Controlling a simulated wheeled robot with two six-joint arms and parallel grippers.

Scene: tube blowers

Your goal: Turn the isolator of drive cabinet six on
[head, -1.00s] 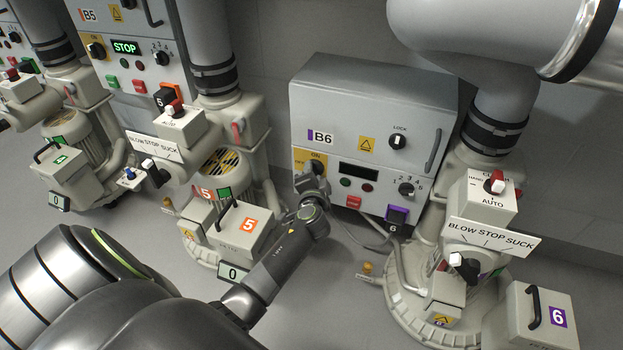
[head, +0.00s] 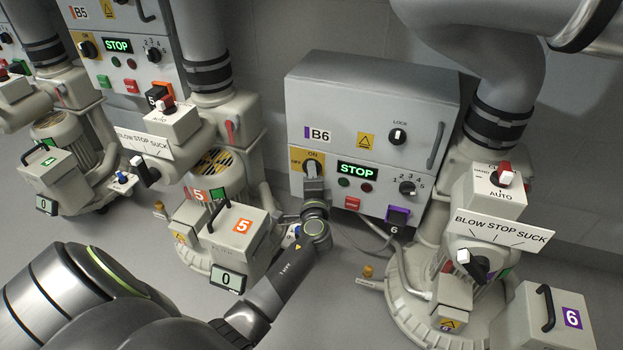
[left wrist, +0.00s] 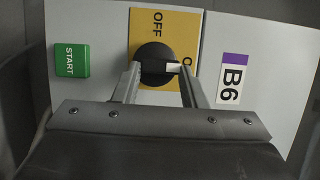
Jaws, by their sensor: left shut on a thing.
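Drive cabinet B6 (head: 372,100) is a grey box with a purple-marked B6 label. Its isolator is a black rotary knob (left wrist: 150,62) on a yellow OFF/ON plate (left wrist: 145,22). In the left wrist view the knob's white mark points right, at the partly hidden ON lettering. My left gripper (head: 313,180) is shut on the knob, with a finger on either side of it in the left wrist view (left wrist: 160,82). The cabinet's display (head: 357,170) is lit green and reads STOP. My right gripper is not in view.
A LOCK knob (head: 397,136) sits higher up. Cabinet B5 (head: 125,50) stands to the left. Blower six (head: 450,285) stands to the right.

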